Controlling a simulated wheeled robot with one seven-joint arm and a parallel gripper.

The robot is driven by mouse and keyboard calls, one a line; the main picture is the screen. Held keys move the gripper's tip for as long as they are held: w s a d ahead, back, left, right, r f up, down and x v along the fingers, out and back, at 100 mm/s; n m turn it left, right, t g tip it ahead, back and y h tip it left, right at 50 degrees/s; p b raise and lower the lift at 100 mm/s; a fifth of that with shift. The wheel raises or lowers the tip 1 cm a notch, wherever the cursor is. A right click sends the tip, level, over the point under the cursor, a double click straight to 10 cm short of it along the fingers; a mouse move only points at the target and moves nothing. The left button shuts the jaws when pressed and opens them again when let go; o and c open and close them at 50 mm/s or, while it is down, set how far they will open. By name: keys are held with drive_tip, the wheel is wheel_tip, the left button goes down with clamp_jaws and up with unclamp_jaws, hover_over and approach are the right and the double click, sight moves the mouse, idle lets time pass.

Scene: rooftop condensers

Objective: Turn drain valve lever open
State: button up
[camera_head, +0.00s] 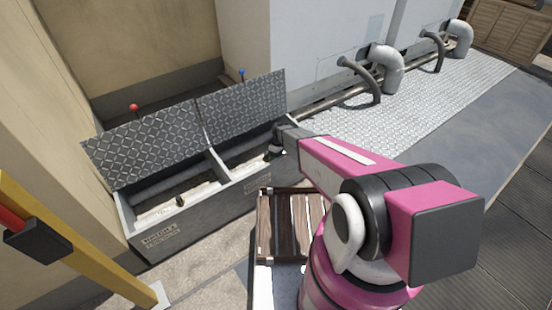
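A grey box (215,203) stands along the wall with two tread-plate lids raised, the left lid (147,143) and the right lid (245,106). Pipes run inside both compartments. A small brownish fitting (180,201), perhaps a valve part, shows in the left compartment. A red knob (134,107) and a blue knob (241,73) stick up behind the lids. No drain valve lever is clearly visible. My gripper (275,150) is at the right end of the right compartment, by its rim. The fingers are too small and dark to tell their opening or any contact.
A yellow post (85,245) stands at the left. Grey elbow pipes (386,68) rise at the back right, beside open tread-plate floor (400,115).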

wheel_tip(320, 180, up, 10)
drive_tip(key=w+d, duration=0.1)
drive_tip(key=shift+w+r, duration=0.2)
drive_tip(key=shift+w, duration=0.15)
drive_tip(key=shift+d, duration=0.1)
